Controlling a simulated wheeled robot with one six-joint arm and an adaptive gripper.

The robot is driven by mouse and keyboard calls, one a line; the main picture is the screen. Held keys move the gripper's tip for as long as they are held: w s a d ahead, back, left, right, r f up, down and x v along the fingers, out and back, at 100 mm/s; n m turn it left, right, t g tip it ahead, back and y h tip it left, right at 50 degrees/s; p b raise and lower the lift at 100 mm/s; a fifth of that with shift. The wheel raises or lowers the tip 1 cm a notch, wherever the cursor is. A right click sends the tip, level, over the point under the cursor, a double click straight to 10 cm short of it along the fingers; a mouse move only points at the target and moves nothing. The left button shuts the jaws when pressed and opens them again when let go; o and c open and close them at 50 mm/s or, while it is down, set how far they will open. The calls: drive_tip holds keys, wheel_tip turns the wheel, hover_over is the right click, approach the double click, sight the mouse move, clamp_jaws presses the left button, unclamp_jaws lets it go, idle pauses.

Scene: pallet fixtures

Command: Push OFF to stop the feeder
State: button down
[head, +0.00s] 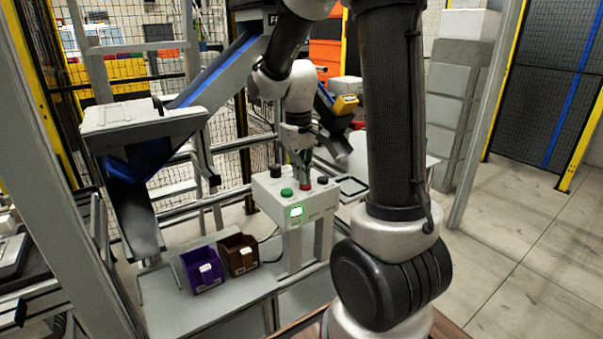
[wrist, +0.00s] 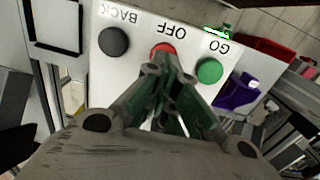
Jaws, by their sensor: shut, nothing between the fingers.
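The control box (head: 268,190) is a pale box on a stand, with a lit green screen (head: 296,212). Its top carries the red OFF button (wrist: 163,50), the green GO button (wrist: 209,70) and the black BACK button (wrist: 113,41). In the head view the red button (head: 305,186) sits right of the green one (head: 287,193). My gripper (wrist: 168,76) is shut and empty, with its fingertips over or at the near edge of the red button and partly hiding it. In the head view my gripper (head: 304,172) points down at that button. I cannot tell whether it touches.
A purple bin (head: 202,270) and a brown bin (head: 238,254) stand on the grey bench left of the box. A sloping chute (head: 215,72) with blue edging rises behind. A black knob (head: 275,171) stands at the box's back corner. Metal posts and mesh fencing surround the area.

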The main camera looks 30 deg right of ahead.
drive_tip(key=shift+s+a+f, duration=0.1)
drive_tip(key=shift+s+f, duration=0.1)
drive_tip(key=shift+f, duration=0.75)
drive_tip(key=shift+w+r, duration=0.1)
wheel_tip(320, 180, up, 15)
drive_tip(key=shift+w+a+f, duration=0.2)
drive_tip(key=shift+w+a, duration=0.05)
drive_tip(key=shift+w, duration=0.1)
